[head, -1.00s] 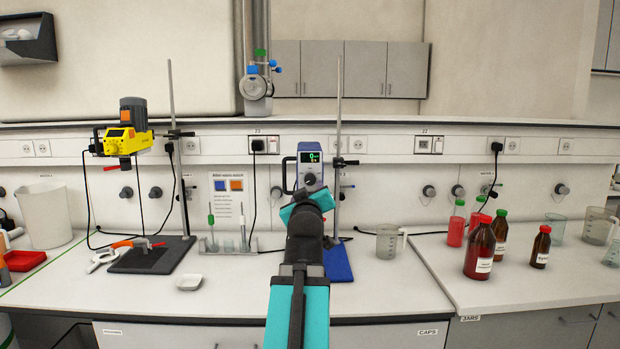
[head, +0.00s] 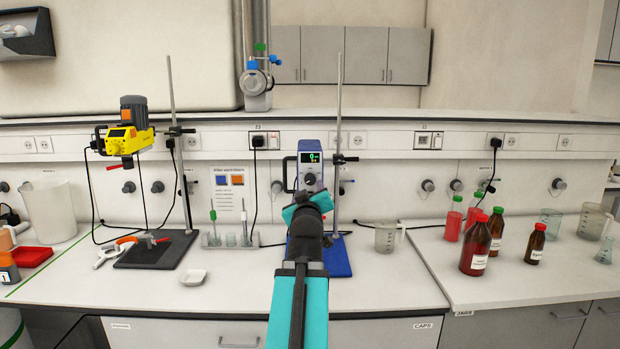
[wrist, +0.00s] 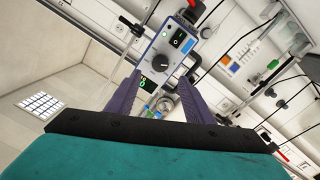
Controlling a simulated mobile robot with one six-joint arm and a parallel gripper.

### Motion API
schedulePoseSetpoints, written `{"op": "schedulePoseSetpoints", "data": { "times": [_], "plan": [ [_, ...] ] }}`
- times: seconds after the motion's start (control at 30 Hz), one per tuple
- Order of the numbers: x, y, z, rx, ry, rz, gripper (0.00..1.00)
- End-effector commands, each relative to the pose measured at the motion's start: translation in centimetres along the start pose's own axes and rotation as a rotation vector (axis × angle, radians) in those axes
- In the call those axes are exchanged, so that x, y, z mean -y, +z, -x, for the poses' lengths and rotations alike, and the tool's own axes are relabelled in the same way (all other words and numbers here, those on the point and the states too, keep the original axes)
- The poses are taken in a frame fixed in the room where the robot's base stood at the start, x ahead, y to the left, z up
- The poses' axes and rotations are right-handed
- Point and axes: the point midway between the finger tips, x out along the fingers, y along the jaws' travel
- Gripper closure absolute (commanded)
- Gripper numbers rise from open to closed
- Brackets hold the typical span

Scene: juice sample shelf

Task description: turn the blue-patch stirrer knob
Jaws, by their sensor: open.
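The blue-and-white stirrer (head: 311,162) hangs on a thin stand rod above a blue base plate (head: 334,262). Its display glows green and seems to read 0. The dark round stirrer knob (head: 309,180) shows just above my arm, and in the wrist view the knob (wrist: 160,65) has a pale pointer mark. My gripper (wrist: 160,77) is open and empty, with its two purple fingers apart and the knob seen between their tips. I cannot tell whether a finger touches it. In the head view my arm hides the fingertips and the stirrer's lower part.
A yellow stirrer (head: 128,135) hangs on another stand over a dark plate (head: 158,250) at left. A test-tube rack (head: 230,240) and a beaker (head: 386,238) flank the blue base. Brown bottles (head: 477,245) stand at right.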

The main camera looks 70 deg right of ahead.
Motion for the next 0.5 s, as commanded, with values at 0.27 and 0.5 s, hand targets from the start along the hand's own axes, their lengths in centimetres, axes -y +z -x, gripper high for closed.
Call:
{"op": "schedulePoseSetpoints", "data": {
  "times": [0.27,0.5],
  "plan": [
    [-0.1,-0.2,-0.5,0.002,-0.001,0.000,0.52],
    [-0.1,-0.3,-2.6,0.002,-0.001,0.000,0.52]
  ]
}}
